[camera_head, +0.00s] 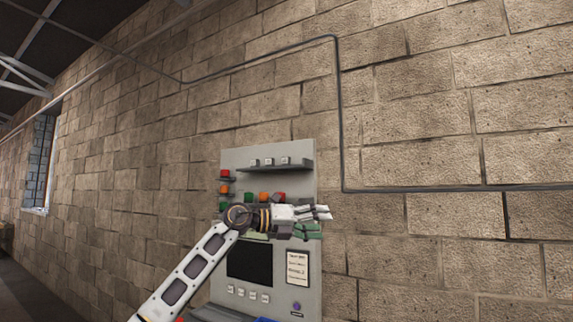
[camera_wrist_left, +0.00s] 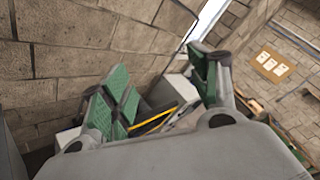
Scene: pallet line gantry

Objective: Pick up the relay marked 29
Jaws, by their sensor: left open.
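Three small pale blocks, which look like relays, sit on the narrow shelf (camera_head: 300,166) near the top of the grey panel: a left block (camera_head: 254,162), a middle block (camera_head: 268,161) and a right block (camera_head: 285,160). Their markings are too small to read, so I cannot tell which is 29. My left gripper (camera_head: 318,222) is open in front of the panel, below and right of the shelf. In the left wrist view its green-padded fingers (camera_wrist_left: 165,95) stand wide apart, with no object gripped between them. My right gripper is not in view.
The panel carries red, orange and green parts (camera_head: 263,196), a dark screen (camera_head: 250,262), a white label (camera_head: 297,267) and a row of small buttons (camera_head: 248,295). A brick wall (camera_head: 430,120) with a conduit (camera_head: 341,120) stands behind. Space left of the panel looks free.

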